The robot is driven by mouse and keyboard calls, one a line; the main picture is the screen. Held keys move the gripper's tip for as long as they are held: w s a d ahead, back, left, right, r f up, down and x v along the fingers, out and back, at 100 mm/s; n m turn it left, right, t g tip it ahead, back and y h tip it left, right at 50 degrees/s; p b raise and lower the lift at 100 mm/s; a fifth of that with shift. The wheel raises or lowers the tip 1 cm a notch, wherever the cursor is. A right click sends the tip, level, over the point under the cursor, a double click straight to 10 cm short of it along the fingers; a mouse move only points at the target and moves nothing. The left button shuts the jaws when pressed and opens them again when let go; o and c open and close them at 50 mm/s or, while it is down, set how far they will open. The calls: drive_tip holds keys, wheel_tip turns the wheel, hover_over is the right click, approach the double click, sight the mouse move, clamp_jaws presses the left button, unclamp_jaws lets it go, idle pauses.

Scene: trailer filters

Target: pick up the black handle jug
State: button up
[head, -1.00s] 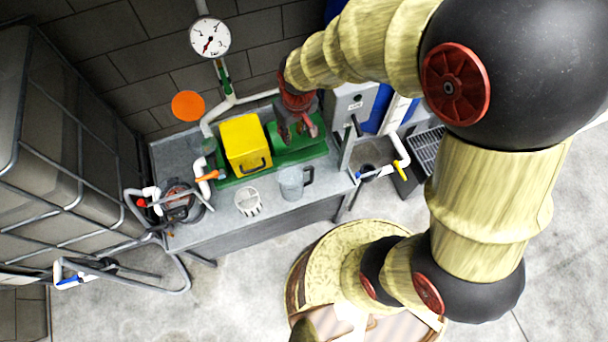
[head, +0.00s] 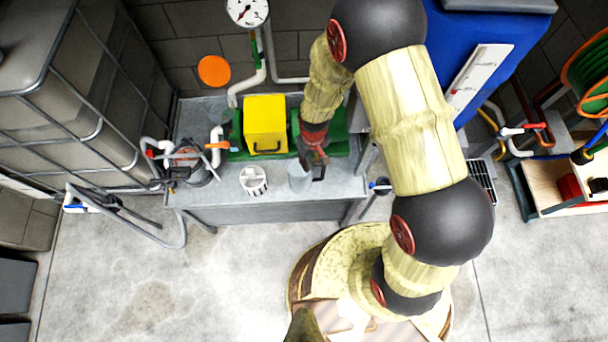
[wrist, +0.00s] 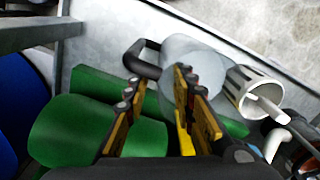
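The clear jug (head: 299,180) with a black handle stands on the grey bench, partly hidden by my gripper in the head view. In the wrist view the jug (wrist: 192,62) is beyond the fingertips, and its black handle (wrist: 138,58) is on its left side. My gripper (wrist: 158,88) is open, its fingers apart with nothing held between them. The right fingertip overlaps the jug in the picture; I cannot tell if it touches. In the head view my gripper (head: 313,160) hangs over the jug.
A white slotted cup (head: 253,181) stands left of the jug. A yellow box (head: 265,125) and green troughs (head: 335,146) are behind. A pump with pipes (head: 187,165) is at the bench's left end.

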wheel_tip(320, 180, down, 4)
drive_tip(key=shift+a+r+b, duration=0.15)
drive_tip(key=shift+b, duration=0.35)
drive_tip(key=shift+c, duration=1.4)
drive_tip(key=c, duration=0.4)
drive_tip(key=shift+w, duration=0.1)
